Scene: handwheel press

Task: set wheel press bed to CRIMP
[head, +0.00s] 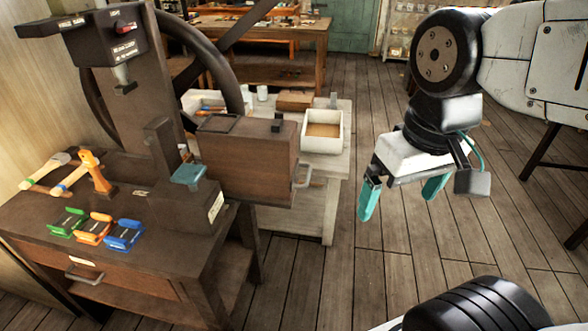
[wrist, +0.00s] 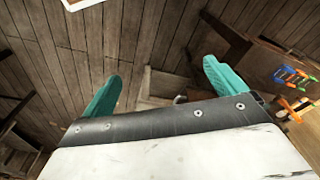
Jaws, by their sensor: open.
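The wheel press (head: 150,60) stands at the left in the head view, with a dark column and a boxy head bearing small labels. Its large dark handwheel (head: 214,62) is behind the column, partly hidden by it. A dark block (head: 203,212) with a teal pad (head: 188,175) on top and a small pale label sits at the bench's right corner. The label is too small to read, so I cannot tell the bed setting. My gripper (head: 402,197) is open and empty over the floor, right of the press and apart from it. Its teal fingers also show in the wrist view (wrist: 163,85).
Green, orange and blue pieces (head: 94,228) lie on the press bench (head: 45,215), near an orange-handled tool (head: 95,175). A wooden box with a handle (head: 250,165) and a white bin (head: 322,145) stand behind. Floor (head: 330,285) between the bench and my gripper is clear.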

